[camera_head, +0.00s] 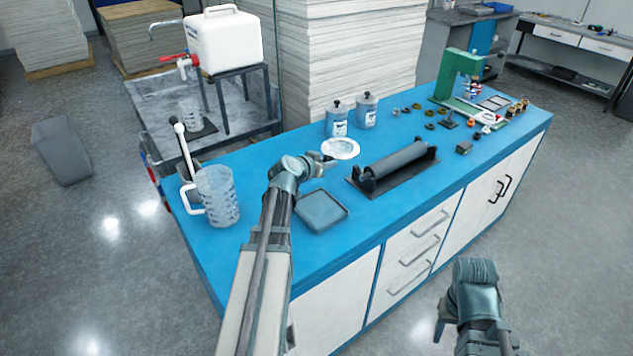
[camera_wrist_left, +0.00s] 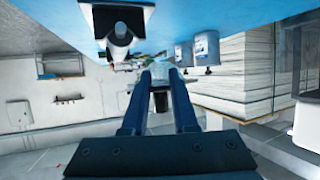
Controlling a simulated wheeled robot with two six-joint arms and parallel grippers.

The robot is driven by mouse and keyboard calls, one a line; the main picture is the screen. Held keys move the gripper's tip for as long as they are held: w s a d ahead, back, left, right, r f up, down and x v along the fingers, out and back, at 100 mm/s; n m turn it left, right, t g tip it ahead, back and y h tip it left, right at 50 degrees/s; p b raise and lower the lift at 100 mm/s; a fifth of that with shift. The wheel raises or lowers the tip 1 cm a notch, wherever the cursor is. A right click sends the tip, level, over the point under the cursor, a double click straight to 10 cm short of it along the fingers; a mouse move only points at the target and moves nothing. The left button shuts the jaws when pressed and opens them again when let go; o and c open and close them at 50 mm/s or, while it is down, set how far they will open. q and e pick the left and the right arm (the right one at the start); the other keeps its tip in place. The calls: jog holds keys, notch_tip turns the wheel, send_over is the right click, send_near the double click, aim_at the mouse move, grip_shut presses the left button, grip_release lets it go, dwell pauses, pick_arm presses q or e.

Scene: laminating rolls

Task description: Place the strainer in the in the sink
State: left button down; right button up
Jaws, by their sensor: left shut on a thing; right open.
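The strainer (camera_head: 341,148) looks like a small round white dish with a pale grey centre, over the far middle of the blue counter. My left gripper (camera_head: 326,158) is at its near left edge and shut on it. How far the strainer is above the counter is hard to tell. In the left wrist view the left fingers (camera_wrist_left: 161,78) point away from the camera, and the strainer is not clear there. The grey metal sink (camera_head: 150,107) is at the upper left, beyond the counter. My right gripper (camera_head: 445,325) is open, low in front of the cabinets.
A white water container (camera_head: 225,40) with a red tap stands on a dark stand over the sink. A clear jug (camera_head: 217,197) is on the counter's left end. A grey tray (camera_head: 320,210), a black roller (camera_head: 398,160) and two canisters (camera_head: 337,121) surround the left gripper.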

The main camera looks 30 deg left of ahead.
pick_arm(q)
jog(key=w+a+f, duration=0.1)
jog(key=a+f, duration=0.1)
jog(key=a, duration=0.4)
jog(key=f+b, duration=0.4)
jog(key=b, duration=0.1)
jog(key=f+b, duration=0.5)
jog(key=shift+w+a+f+b, duration=0.2)
jog(key=shift+f+b, duration=0.1)
jog(key=shift+b, duration=0.1)
jog(key=shift+f, duration=0.15)
jog(key=c, duration=1)
grip_release()
